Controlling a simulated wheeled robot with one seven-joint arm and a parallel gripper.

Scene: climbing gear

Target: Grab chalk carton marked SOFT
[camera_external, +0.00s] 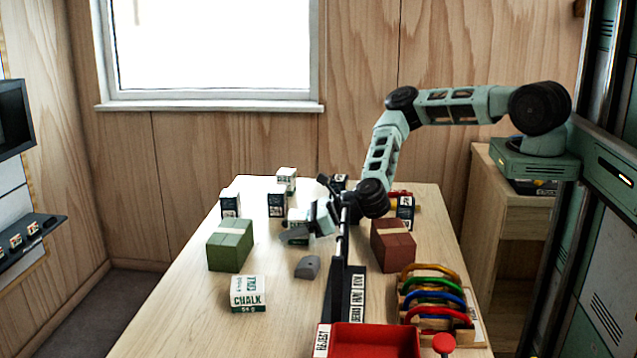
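Several small cartons stand on the table. A white and green carton marked CHALK (248,294) lies at the front left. Dark cartons with pale labels stand further back, one at the left (230,204), one near the middle (277,204) and one at the right (406,211). A white and green carton (287,177) stands at the back. The word SOFT is not legible on any of them. My gripper (296,237) is low over the middle of the table, in front of the middle dark carton. Its fingers are too small and overlapped to show their opening or any hold.
A green box (230,246) and a brown box (392,246) flank my gripper. A grey block (307,267) lies just in front. A black labelled stand (334,293), a red tray (376,343) marked REJECT and a rack of coloured carabiners (437,300) fill the front right.

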